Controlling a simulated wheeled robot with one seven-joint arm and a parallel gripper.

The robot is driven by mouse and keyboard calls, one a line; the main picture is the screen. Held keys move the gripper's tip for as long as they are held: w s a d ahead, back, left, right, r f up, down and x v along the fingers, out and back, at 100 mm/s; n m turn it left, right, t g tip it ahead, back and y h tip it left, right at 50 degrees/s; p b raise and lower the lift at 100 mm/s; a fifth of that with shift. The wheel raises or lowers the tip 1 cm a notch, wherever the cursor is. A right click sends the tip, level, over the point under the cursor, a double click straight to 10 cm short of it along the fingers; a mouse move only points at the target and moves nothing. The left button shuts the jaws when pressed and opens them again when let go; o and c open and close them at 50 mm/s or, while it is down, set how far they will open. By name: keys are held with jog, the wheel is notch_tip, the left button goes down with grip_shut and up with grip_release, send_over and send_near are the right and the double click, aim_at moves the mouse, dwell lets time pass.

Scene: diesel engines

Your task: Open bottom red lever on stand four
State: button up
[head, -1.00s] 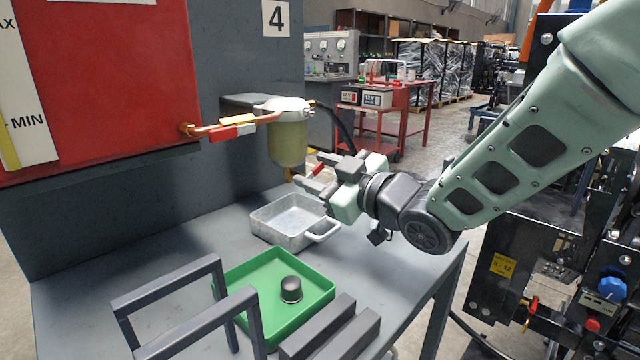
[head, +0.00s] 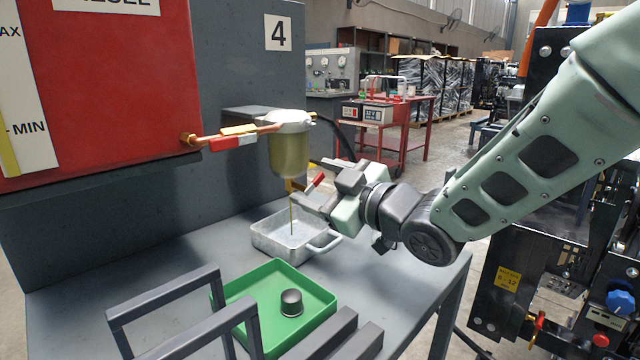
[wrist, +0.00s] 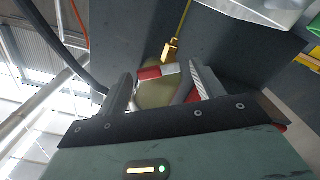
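The grey stand bears a number 4 sign (head: 278,32). A filter with a yellowish bowl (head: 290,153) hangs from it. The bottom red lever (head: 317,180) is at the brass drain under the bowl, and a thin yellowish stream (head: 292,215) falls from there. My gripper (head: 319,186) is beside the drain, its fingers apart around the lever's end. In the wrist view, the red and white lever (wrist: 154,72) lies crosswise between the open fingers (wrist: 163,88), near the brass drain (wrist: 170,48). Whether a finger touches it, I cannot tell.
A metal pan (head: 270,240) stands under the stream. A green tray (head: 318,298) with a black cap (head: 291,303) is nearer. Dark metal frames (head: 185,320) stand at the table's front.

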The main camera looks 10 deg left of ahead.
jog(key=v, duration=1.7)
jog(key=shift+s, duration=0.2)
jog(key=shift+d, duration=0.15)
